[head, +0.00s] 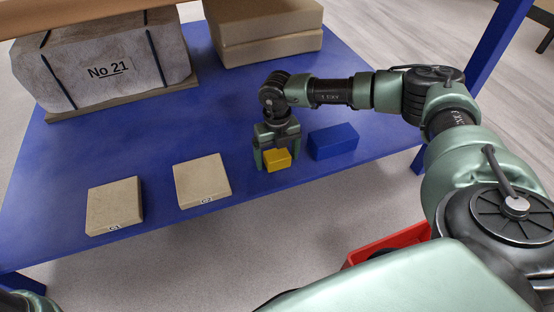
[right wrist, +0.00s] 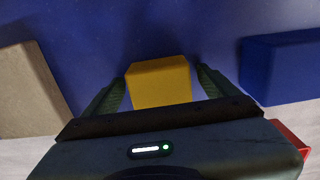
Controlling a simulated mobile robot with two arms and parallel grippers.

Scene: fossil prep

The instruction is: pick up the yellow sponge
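The yellow sponge (head: 277,160) lies on the blue table near its front edge. My right gripper (head: 277,163) is right over the sponge, with one finger on either side of it. In the right wrist view the sponge (right wrist: 160,82) sits between the two open fingers (right wrist: 160,90), and a gap shows at each side. The fingers do not appear to press on it. My left gripper is not in view; only a dark piece of my left side shows at the bottom left corner of the head view.
A blue block (head: 333,141) lies just right of the sponge. Two beige slabs (head: 201,180) (head: 114,205) lie to the left. A wrapped block marked No 21 (head: 105,65) and beige boxes (head: 265,30) stand at the back. A red bin (head: 388,245) is below the front edge.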

